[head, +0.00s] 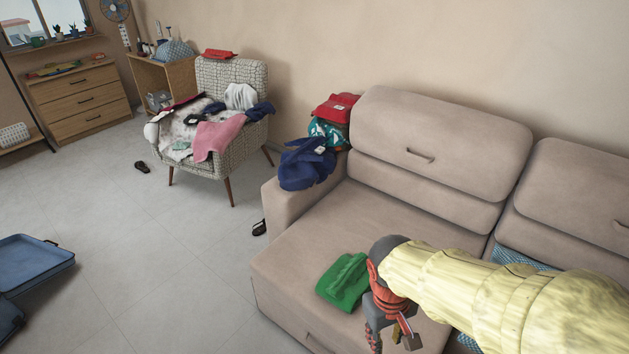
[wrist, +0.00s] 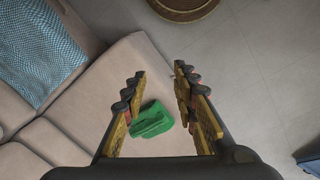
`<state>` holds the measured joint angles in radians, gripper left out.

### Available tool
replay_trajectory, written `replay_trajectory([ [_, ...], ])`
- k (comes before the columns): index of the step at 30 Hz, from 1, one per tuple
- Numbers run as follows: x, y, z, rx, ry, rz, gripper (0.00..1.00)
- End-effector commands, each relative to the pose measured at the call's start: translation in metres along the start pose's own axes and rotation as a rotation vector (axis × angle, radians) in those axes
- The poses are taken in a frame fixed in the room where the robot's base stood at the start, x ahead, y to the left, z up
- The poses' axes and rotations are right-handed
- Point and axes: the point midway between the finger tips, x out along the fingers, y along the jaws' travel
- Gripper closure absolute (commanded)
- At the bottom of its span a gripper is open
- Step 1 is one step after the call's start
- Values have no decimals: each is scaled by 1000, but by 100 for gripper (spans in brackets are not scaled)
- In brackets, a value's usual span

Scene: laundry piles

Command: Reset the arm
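My gripper (head: 391,334) hangs over the front of the beige sofa (head: 377,215), at the end of my arm in its yellow cover. In the wrist view my gripper (wrist: 166,112) has its two fingers wide apart with nothing held between them. A folded green cloth (head: 344,281) lies on the sofa seat, just left of my gripper in the head view. In the wrist view the green cloth (wrist: 152,120) shows below and between the fingers, apart from them.
Folded red, teal and navy clothes (head: 308,164) are stacked on the sofa's left arm. A patterned armchair (head: 235,157) holds loose clothes. An open blue suitcase (head: 34,264) lies on the floor at left. A blue knitted cloth (wrist: 38,50) lies on the sofa. A round brown object (wrist: 183,8) stands on the floor.

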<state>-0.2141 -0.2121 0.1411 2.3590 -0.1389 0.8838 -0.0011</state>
Motion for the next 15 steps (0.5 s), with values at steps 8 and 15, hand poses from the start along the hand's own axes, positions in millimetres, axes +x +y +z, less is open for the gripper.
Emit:
replay_trajectory([
  [8,-72,4,32,193,239,-81,71],
  [15,-127,26,50,279,443,-54,71],
])
